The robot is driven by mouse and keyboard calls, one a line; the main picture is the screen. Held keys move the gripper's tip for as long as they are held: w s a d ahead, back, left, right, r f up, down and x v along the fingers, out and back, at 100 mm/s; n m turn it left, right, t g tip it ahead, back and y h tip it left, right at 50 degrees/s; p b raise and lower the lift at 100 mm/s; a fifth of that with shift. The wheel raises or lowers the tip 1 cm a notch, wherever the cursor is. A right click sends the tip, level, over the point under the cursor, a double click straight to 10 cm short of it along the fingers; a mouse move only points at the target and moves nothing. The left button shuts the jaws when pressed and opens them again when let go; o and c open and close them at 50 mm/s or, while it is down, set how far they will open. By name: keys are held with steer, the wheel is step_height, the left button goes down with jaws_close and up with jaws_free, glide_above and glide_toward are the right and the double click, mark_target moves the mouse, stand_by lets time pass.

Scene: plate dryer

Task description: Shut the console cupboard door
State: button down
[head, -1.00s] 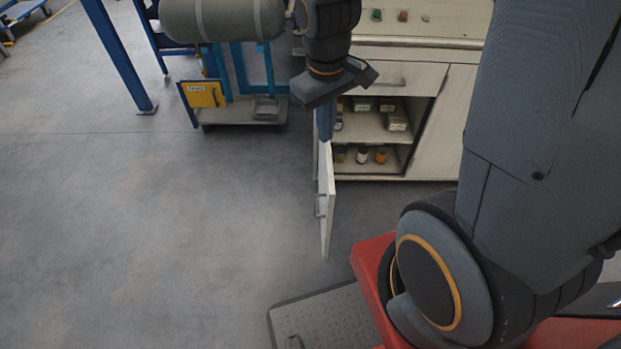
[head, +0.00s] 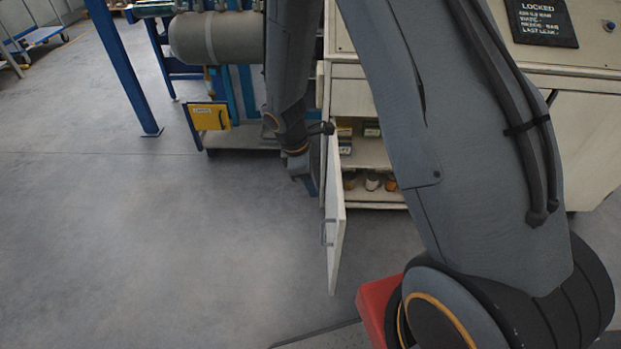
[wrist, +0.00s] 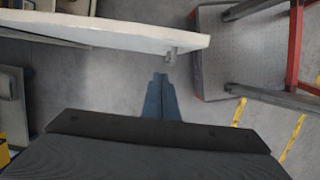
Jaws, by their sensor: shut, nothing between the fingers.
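The white console cupboard door (head: 335,215) stands wide open in the head view, swung out towards me and seen nearly edge-on. Its handle (head: 326,233) is on its left, outer face. In the wrist view the door (wrist: 120,32) crosses the top, with the handle (wrist: 171,55) near its free end. My gripper (head: 311,187) is on the door's left, outer side, closer to the hinge end than the handle is. Its blue fingers (wrist: 160,77) are shut and empty, with floor visible between them and the door in the wrist view. My arm hides part of the console.
The open cupboard's shelves (head: 365,155) hold small boxes and jars. A trolley with a yellow box (head: 209,117) and a grey tank (head: 215,38) stand left of the console. A blue post (head: 125,70) is farther left. The floor (head: 150,250) at left is clear.

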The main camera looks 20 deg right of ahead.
steer(key=s+d+f, duration=0.1)
steer(key=d+f, duration=0.3)
steer(key=d, duration=0.1)
steer(key=shift+s+p, duration=0.15)
steer(key=shift+p, duration=0.3)
steer(key=shift+f, duration=0.1)
